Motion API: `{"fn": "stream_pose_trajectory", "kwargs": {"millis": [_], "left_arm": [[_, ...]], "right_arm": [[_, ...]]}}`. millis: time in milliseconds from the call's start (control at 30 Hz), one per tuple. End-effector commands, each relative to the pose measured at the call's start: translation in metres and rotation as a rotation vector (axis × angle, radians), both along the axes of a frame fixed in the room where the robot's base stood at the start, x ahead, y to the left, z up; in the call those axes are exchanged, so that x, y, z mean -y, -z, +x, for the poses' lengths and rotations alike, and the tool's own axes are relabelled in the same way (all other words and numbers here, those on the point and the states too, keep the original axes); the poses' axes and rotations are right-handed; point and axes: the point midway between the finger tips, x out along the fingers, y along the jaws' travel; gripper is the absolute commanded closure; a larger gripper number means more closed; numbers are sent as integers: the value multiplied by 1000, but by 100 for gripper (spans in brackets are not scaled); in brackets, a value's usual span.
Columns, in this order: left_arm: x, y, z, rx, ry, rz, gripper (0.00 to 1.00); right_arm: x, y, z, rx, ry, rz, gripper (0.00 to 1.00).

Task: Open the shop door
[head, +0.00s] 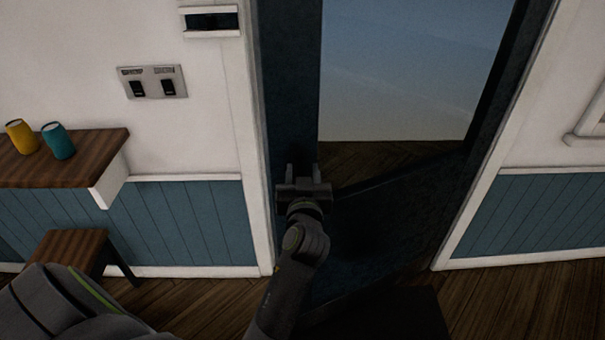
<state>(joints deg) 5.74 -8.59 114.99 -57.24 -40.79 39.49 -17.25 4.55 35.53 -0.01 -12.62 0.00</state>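The shop door (290,75) is dark blue with a large glass pane (405,60), and it fills the middle of the head view within a white frame. My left gripper (303,171) is in front of the door's left stile, at the lower left corner of the pane. Its two fingers point up and stand apart, with nothing clearly seen between them. I cannot make out a door handle, and I cannot tell whether the gripper touches the door. My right gripper is out of view.
A wooden shelf (65,160) with a yellow cup (21,137) and a teal cup (58,141) juts from the left wall. A wooden stool (70,250) stands below it. A switch plate (152,82) is left of the door. A dark mat (395,318) lies before the door.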

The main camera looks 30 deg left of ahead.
Motion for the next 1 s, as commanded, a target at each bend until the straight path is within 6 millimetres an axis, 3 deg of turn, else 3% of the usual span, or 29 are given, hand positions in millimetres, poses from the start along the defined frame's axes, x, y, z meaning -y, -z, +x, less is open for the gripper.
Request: {"fn": "stream_pose_trajectory", "kwargs": {"millis": [500,700,933,1000], "left_arm": [[0,-88,0,13,4,1,62],[0,-100,0,6,3,-1,62],[-1,-99,0,3,2,-2,62],[0,-99,0,1,3,0,70]], "right_arm": [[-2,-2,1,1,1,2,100],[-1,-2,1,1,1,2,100],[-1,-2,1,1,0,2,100],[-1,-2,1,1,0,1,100]]}}
